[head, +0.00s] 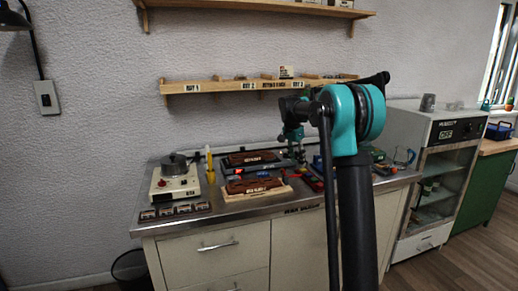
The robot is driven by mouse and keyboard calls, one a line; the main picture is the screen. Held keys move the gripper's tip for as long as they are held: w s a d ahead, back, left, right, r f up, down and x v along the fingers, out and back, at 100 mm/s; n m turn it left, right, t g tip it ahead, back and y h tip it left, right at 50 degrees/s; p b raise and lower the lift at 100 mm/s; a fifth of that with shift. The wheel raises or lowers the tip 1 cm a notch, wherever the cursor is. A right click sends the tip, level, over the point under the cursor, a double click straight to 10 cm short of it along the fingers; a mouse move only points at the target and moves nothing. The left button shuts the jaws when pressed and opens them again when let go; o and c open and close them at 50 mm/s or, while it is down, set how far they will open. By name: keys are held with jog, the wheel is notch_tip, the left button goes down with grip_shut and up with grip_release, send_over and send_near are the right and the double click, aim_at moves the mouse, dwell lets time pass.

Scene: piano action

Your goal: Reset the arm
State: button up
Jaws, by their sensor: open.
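My arm rises in front of the workbench (228,224) and bends over at a teal joint, reaching toward the bench. My gripper (297,157) hangs over the middle of the bench top, small and partly lost against the tools behind it. It is open, and I see nothing held in it. Two dark brown piano-action pieces lie left of it. One is on a dark base (250,158) at the back, the other on a pale wooden base (254,186) nearer the front. My arm hides part of the bench's right side.
A white hotplate-like device (175,183) with a dark pot stands at the bench's left, behind a row of small labelled tiles (175,211). A shelf (225,87) hangs above the bench. A white glass-fronted cabinet (440,165) stands to the right. A bin (130,266) sits on the floor.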

jog(key=s+d+f+n+t, duration=0.1)
jog(key=s+f+n, duration=0.2)
jog(key=s, duration=1.1)
jog(key=s+f+n+t+y, duration=0.1)
jog(key=s+f+n, duration=0.3)
jog(key=s+f, duration=0.6)
jog(key=s+d+f+n+t+y, duration=0.1)
jog(key=s+f+n, duration=0.3)
jog(key=s, duration=1.5)
notch_tip(320, 180, down, 3)
jog(key=shift+d+r, duration=0.15)
jog(key=shift+d, duration=0.15)
